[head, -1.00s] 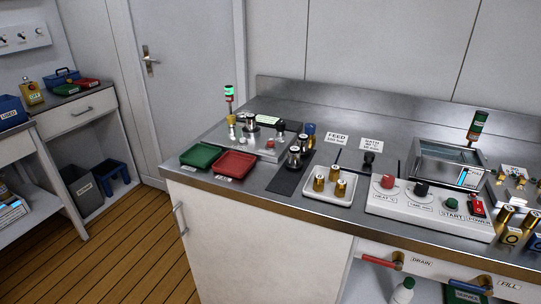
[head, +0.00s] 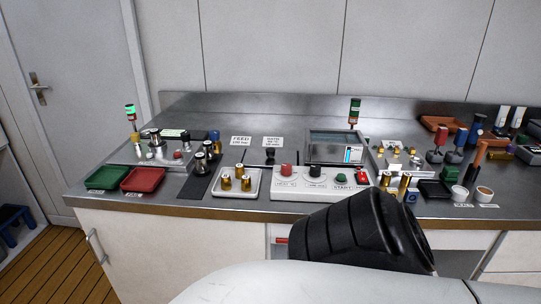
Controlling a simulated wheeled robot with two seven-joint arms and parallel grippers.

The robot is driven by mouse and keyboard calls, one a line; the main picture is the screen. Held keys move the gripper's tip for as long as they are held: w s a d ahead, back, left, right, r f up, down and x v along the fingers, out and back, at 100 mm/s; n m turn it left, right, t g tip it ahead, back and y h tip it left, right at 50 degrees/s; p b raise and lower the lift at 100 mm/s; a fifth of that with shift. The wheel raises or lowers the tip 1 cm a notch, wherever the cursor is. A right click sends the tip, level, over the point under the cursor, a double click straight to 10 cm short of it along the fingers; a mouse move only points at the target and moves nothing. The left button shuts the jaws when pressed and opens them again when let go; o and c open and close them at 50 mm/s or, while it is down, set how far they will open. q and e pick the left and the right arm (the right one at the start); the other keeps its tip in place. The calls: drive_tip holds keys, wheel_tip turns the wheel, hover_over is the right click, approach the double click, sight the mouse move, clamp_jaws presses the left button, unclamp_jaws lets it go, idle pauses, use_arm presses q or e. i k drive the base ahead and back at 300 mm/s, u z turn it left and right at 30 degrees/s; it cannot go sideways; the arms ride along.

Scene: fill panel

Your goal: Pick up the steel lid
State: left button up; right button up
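A black knob (head: 270,154) stands up from the steel worktop, left of the bath (head: 337,147) and behind the white control box. It looks like the handle of a flat steel lid, but the plate's outline blends with the worktop and I cannot make it out surely. The bath is a steel-rimmed tank with a blue-grey surface and a small display. Neither of my grippers is in view. A white and black part of my own arm crosses the lower right foreground.
The control box (head: 297,195) with red, black and green knobs stands before the bath. Left of it are a white tray (head: 226,191) with brass pieces, a red tray (head: 143,180) and a green tray (head: 107,178). Cups and tools crowd the right side.

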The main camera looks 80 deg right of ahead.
sight(269, 157)
drive_tip(key=k, duration=0.5)
drive_tip(key=z, duration=0.9)
